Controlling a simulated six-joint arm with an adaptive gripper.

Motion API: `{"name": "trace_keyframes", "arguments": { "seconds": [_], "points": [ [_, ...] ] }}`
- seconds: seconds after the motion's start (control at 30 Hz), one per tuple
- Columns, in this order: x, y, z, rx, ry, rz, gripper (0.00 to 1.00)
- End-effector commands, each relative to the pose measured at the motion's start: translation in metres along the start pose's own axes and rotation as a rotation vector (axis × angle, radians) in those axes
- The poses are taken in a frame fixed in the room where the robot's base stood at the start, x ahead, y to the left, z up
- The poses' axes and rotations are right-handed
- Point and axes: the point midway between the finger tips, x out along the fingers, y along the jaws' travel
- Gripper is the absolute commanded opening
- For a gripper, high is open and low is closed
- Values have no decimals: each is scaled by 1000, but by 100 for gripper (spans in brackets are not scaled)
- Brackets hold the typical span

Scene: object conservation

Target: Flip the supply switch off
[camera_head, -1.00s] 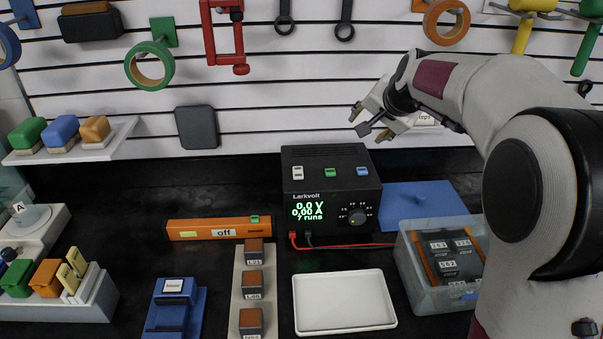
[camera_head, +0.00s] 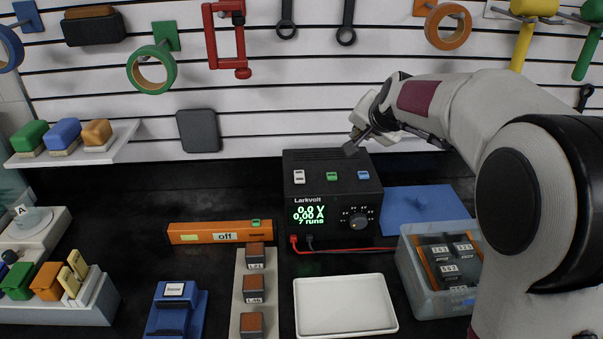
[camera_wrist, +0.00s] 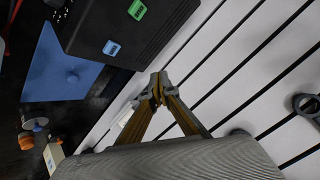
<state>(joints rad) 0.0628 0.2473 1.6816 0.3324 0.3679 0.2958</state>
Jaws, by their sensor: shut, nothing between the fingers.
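The black Larkvolt supply (camera_head: 335,222) stands at the back of the bench. Its green display reads 0.0 V, 0.00 A and 7 runs. Its sloped top carries a white switch (camera_head: 299,177), a green switch (camera_head: 331,176) and a blue switch (camera_head: 363,175). The green switch (camera_wrist: 137,9) and blue switch (camera_wrist: 111,47) also show in the wrist view. No label by the switches is readable. My gripper (camera_head: 351,148) is shut and empty, just above the supply's back edge and behind the blue switch. Its fingertips meet in the wrist view (camera_wrist: 157,86), apart from the switches.
A white tray (camera_head: 345,330) is in front, a clear bin (camera_head: 440,300) and blue plate (camera_head: 425,204) to the right. The slatted wall (camera_head: 265,125) is close behind my gripper.

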Motion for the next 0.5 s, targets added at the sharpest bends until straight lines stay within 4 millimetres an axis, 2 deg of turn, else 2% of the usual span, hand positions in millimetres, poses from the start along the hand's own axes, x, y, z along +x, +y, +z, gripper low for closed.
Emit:
{"name": "trace_keyframes", "arguments": {
  "seconds": [0.5],
  "points": [
    [16, -31, 55, -179, 144, -76, 0]
  ]
}}
